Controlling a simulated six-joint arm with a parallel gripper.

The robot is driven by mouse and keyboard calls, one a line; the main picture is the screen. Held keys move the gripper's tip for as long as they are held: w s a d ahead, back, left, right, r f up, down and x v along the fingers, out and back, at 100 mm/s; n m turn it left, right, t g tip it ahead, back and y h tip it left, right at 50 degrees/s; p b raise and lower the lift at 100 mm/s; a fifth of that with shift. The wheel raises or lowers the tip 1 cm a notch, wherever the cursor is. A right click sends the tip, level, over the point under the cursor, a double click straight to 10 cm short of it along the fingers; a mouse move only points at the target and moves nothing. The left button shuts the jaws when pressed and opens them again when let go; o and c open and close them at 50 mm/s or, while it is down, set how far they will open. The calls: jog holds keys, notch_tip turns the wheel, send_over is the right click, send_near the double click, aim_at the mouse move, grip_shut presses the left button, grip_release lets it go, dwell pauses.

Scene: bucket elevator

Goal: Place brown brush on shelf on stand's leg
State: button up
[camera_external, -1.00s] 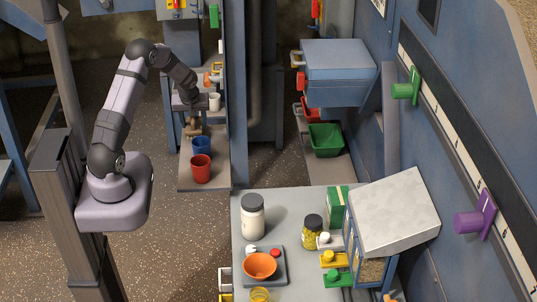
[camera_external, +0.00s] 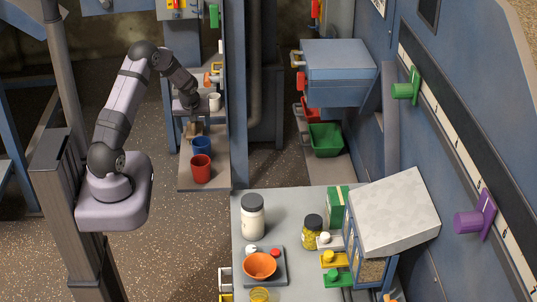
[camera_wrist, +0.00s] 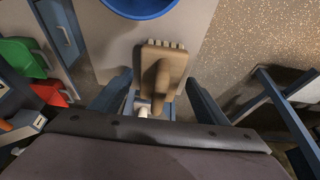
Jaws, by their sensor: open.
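The brown brush (camera_wrist: 163,72) lies on the grey shelf in the wrist view, with its bristle row facing the blue cup. It also shows partly in the external view (camera_external: 193,130), just below my gripper. My gripper (camera_wrist: 160,88) is open, its two dark fingers on either side of the brush; I cannot tell whether they touch it. In the external view my gripper (camera_external: 190,118) is over the shelf (camera_external: 203,183). I cannot make out the stand's leg for certain.
A blue cup (camera_external: 201,145) and a red cup (camera_external: 200,168) stand on the shelf in front of the brush. A white mug (camera_external: 214,102) is close to the right of my gripper. A blue frame (camera_wrist: 285,110) is at the right of the wrist view.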

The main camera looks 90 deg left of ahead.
jog(key=shift+r, duration=0.1)
jog(key=shift+r, duration=0.15)
jog(key=b+v, duration=0.2)
jog(key=v, duration=0.9)
jog(key=shift+d+r, duration=0.25)
jog(key=shift+r, duration=0.1)
